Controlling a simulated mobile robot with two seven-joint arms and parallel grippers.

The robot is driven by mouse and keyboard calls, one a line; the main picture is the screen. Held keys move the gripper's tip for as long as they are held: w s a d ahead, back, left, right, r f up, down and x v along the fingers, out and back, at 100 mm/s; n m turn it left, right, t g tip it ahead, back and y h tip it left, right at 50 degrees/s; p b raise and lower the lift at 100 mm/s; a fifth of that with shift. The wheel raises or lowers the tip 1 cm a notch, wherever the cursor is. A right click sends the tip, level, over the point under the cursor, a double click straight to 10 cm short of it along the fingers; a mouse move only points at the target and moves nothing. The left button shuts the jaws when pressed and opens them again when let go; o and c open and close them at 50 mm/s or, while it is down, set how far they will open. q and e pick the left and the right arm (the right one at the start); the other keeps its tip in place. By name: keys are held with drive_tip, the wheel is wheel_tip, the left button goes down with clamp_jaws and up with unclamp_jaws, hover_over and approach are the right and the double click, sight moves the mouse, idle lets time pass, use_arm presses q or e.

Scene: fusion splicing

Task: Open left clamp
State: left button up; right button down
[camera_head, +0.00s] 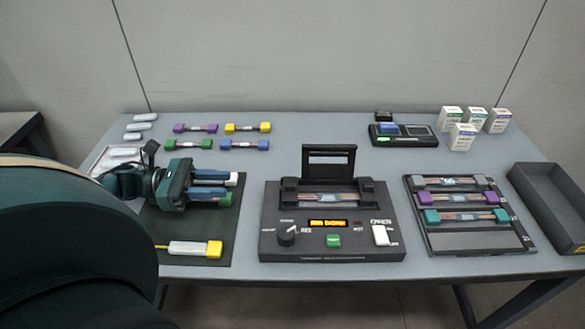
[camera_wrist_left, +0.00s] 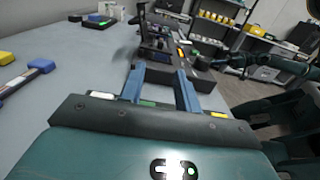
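The black fusion splicer (camera_head: 268,235) stands mid-table with its lid (camera_head: 329,161) raised. Its left clamp (camera_head: 290,190) is a dark block at the left end of the fibre bed and looks lowered; its exact state is hard to tell. In the left wrist view the splicer (camera_wrist_left: 160,50) lies ahead, beyond the fingertips. My left gripper (camera_head: 228,184) is open, pointing right toward the splicer, left of the left clamp and apart from it. Its two blue fingers (camera_wrist_left: 158,84) have nothing between them. My right gripper (camera_wrist_left: 222,62) shows small in the left wrist view; its opening is unclear.
A dark mat (camera_head: 160,225) under my left gripper bears a yellow-ended connector (camera_head: 197,249) and white and green ends. A rack with coloured holders (camera_head: 480,243) and an empty black tray (camera_head: 545,190) stand right. Several coloured holders (camera_head: 247,128) and white boxes (camera_head: 462,137) are behind.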

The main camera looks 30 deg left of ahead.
sight(285, 185)
use_arm(q)
drive_tip(key=shift+w+d, duration=0.3)
drive_tip(key=shift+d, duration=0.2)
drive_tip(key=b+x, duration=0.1)
drive_tip(key=x, duration=1.1)
drive_tip(key=shift+s+d+b, duration=0.1)
drive_tip(key=shift+s+b, duration=0.05)
drive_tip(key=shift+b, duration=0.2)
drive_tip(key=shift+c, duration=0.4)
clamp_jaws()
